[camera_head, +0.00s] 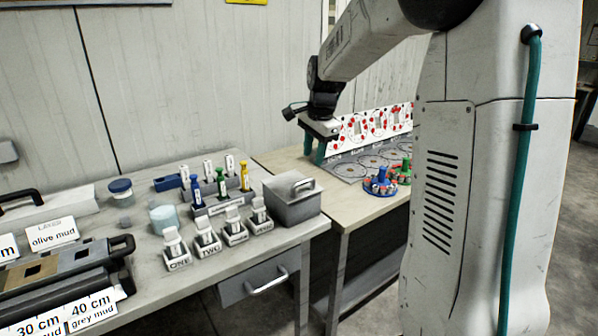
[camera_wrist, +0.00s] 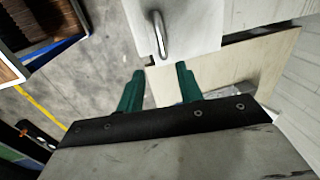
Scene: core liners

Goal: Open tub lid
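The grey tub (camera_head: 293,208) stands at the right end of the left bench in the head view. Its flat lid (camera_head: 282,190) is on and carries a raised bar handle (camera_head: 303,184). In the wrist view, a pale panel (camera_wrist: 195,30) with a bar handle (camera_wrist: 160,35), apparently this lid, lies beyond my fingertips. My gripper (camera_head: 313,148) is above and to the right of the tub, over the right table. In the wrist view my gripper (camera_wrist: 160,72) has two green fingers spread apart with nothing between them. It does not touch the handle.
Small labelled stands (camera_head: 208,236) and coloured bottles (camera_head: 221,180) sit left of the tub. A drawer with a handle (camera_head: 267,281) is below it. Blue and red pieces (camera_head: 380,182) and a patterned board stand on the right table. The wall is close behind.

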